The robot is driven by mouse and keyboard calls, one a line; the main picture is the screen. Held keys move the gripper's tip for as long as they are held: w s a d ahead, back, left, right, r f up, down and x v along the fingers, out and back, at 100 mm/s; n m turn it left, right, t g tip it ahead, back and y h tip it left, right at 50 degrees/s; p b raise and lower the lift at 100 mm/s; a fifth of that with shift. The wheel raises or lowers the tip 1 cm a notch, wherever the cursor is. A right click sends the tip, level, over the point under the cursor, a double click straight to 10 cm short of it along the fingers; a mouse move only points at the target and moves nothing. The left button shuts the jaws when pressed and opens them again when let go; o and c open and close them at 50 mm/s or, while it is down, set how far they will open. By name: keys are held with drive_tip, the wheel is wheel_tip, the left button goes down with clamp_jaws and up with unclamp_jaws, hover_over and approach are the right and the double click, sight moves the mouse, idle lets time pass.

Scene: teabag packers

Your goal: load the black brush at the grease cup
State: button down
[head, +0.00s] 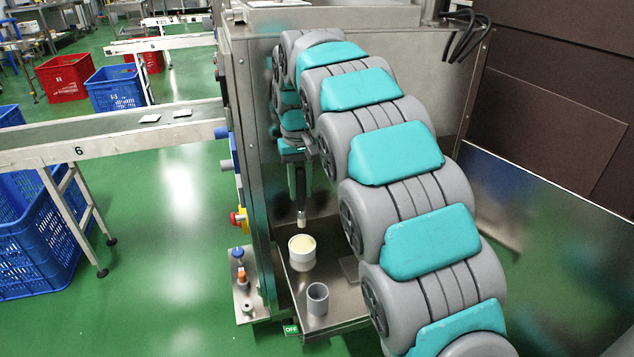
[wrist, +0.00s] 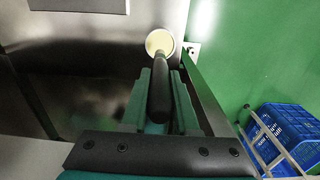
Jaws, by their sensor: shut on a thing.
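My gripper (head: 299,190) points down over the metal shelf and is shut on the black brush (wrist: 159,95). The dark handle stands between the two teal fingers in the wrist view (wrist: 160,80). In the head view the brush's pale tip (head: 301,219) hangs below the fingers, above the grease cup. The grease cup (head: 302,258) is white, round and filled with cream-coloured grease; it also shows in the wrist view (wrist: 160,42). The tip looks apart from the grease.
An empty grey cup (head: 318,299) stands in front of the grease cup. A side plate (head: 246,300) with small items lies left of the shelf. A steel panel with a yellow-red knob (head: 238,219) rises beside it. A conveyor (head: 100,139) and blue crates (head: 40,240) stand further left.

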sight(301, 210)
drive_tip(key=shift+s+f+b, duration=0.1)
drive_tip(key=shift+f+b, duration=0.95)
drive_tip(key=shift+f, duration=1.85)
drive_tip(key=shift+f, duration=0.6)
drive_tip(key=shift+r+p, duration=1.1)
drive_tip(key=shift+r, duration=2.45)
